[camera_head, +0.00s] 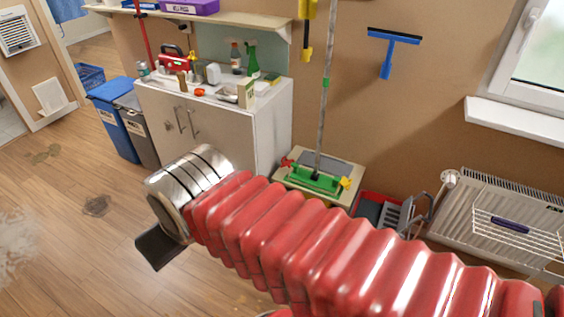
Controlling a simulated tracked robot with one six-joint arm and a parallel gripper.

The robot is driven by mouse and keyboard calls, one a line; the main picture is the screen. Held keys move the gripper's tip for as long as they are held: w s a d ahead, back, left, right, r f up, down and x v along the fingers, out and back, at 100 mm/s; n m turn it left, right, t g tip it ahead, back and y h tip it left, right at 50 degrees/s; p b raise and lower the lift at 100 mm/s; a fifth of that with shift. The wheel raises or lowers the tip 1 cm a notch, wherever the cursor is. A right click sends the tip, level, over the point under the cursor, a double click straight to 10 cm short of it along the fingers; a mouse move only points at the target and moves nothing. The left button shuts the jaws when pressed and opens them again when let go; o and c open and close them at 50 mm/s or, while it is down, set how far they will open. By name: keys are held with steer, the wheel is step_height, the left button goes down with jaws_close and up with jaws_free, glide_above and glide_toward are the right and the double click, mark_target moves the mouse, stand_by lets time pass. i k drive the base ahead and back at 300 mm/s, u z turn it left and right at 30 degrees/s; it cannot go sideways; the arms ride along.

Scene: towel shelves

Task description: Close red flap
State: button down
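A small red piece (287,162), which looks like the red flap, sticks up at the left end of a green mop head (314,181). A similar yellow piece (346,183) is at the right end. The mop head rests on a pale box-like stand (328,167) on the floor, its long handle rising upright. The red piece appears raised, but it is too small to tell its exact angle. My red ribbed arm crosses the foreground. My gripper (160,246) is at lower left, well apart from the mop; only one dark finger shows, and its opening is hidden.
A white cabinet (232,142) with bottles and cans on top stands left of the mop. Blue (113,120) and grey bins stand further left.

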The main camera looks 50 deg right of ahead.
mark_target(287, 163)
steer(key=z, duration=0.15)
steer(key=i, duration=0.95)
steer(key=z, duration=0.7)
steer(key=i, duration=1)
steer(key=z, duration=0.15)
